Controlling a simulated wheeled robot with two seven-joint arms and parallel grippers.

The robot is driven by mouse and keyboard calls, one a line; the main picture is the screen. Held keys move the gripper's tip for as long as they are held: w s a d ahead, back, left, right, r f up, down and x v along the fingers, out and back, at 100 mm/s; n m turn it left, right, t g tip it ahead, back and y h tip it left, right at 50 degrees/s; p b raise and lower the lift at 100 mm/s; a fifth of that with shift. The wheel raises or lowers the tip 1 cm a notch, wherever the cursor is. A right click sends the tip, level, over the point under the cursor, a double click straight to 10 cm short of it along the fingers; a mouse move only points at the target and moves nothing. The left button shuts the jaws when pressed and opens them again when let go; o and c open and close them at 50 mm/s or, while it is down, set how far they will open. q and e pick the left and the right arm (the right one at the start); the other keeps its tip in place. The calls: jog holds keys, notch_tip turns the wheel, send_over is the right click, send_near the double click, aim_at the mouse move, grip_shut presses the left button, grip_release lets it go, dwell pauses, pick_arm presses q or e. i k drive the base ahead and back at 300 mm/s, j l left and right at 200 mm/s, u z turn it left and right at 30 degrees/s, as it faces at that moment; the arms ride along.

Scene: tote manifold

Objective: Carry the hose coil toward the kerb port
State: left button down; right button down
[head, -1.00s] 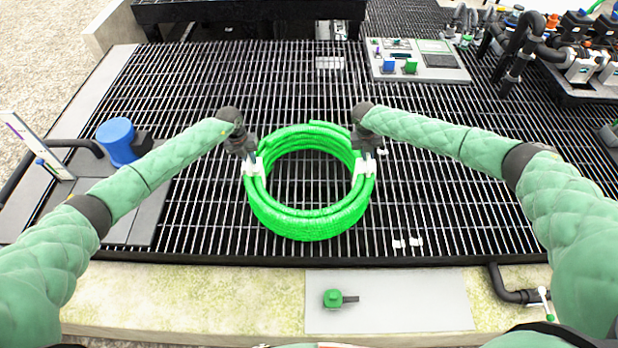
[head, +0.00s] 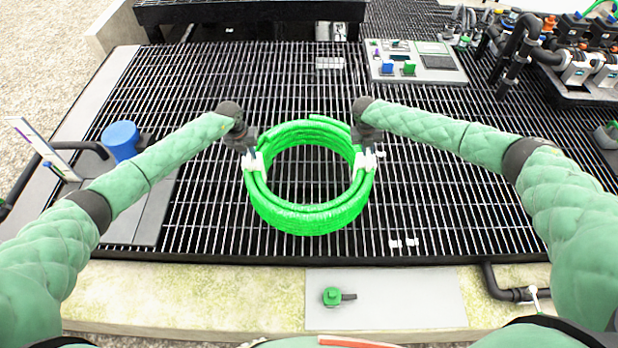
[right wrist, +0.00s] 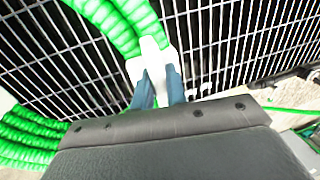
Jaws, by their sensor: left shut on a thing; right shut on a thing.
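The bright green hose coil (head: 308,218) hangs between my two grippers over the dark grating, with its ring opening facing up. My left gripper (head: 252,160) is shut on a white clip at the coil's left side. My right gripper (head: 367,158) is shut on a white clip at its right side. In the right wrist view, blue-grey fingertips (right wrist: 160,88) close on the white clip (right wrist: 150,58) around the green hose (right wrist: 118,22). A green fitting (head: 332,296) with a dark stub sits on the pale plate (head: 400,298) at the front kerb. I cannot tell whether this is the kerb port.
The grating (head: 440,190) is mostly clear around the coil. A blue cylinder (head: 120,140) stands on a grey plate at left. A grey panel (head: 420,65) with blue and green blocks lies at the back right, beside black pipework (head: 515,50). A black pipe (head: 510,290) runs at the front right.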

aim_at(456, 191)
jog(key=l+z, duration=0.1)
jog(key=l, duration=2.9)
